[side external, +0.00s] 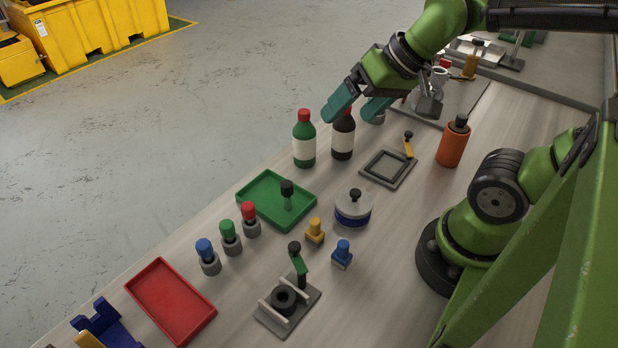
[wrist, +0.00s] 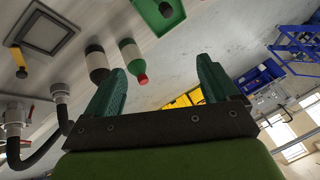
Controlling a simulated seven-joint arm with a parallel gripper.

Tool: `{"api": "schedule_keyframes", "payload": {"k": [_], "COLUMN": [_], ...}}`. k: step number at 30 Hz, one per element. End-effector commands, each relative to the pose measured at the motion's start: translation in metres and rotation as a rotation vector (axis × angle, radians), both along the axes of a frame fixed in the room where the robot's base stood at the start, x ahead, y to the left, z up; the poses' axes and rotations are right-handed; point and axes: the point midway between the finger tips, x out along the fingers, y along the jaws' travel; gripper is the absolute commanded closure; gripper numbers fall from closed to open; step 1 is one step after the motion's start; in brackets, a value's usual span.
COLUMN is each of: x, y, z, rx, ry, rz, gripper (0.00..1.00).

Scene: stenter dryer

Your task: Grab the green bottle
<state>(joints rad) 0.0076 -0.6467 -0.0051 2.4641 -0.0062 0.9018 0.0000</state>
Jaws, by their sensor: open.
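The green bottle (side external: 304,145) has a red cap and a white label, and stands upright on the table beside a dark bottle (side external: 343,138). My gripper (side external: 352,112) is open and empty. It is above and behind the bottles, its fingers angled down to the left, apart from the green bottle. In the wrist view, the green bottle (wrist: 129,53) shows beyond the left fingertip, its red cap close to that finger. The dark bottle (wrist: 96,60) is just left of it there. The two teal fingers (wrist: 160,85) are spread wide. In the side view, a finger partly covers the dark bottle's cap.
A green tray (side external: 252,193) with a black-knobbed tool lies in front of the green bottle. A square grey frame (side external: 370,178) and an orange bottle (side external: 453,143) are to the right. The table edge runs close along the bottles' left side.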

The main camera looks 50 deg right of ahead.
Motion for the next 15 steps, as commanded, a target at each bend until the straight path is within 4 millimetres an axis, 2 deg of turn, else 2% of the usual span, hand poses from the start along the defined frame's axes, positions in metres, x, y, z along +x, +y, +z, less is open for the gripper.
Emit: {"api": "schedule_keyframes", "payload": {"k": [4, 8, 15], "x": [0.043, 0.086, 0.16], "y": [-0.014, -0.031, -0.07], "z": [0.004, 0.007, 0.001], "rx": [-0.061, -0.164, -0.355], "ry": [0.108, 0.208, 0.389], "rz": [0.054, 0.206, 0.63], "gripper": [0.12, 0.12, 0.12]}}
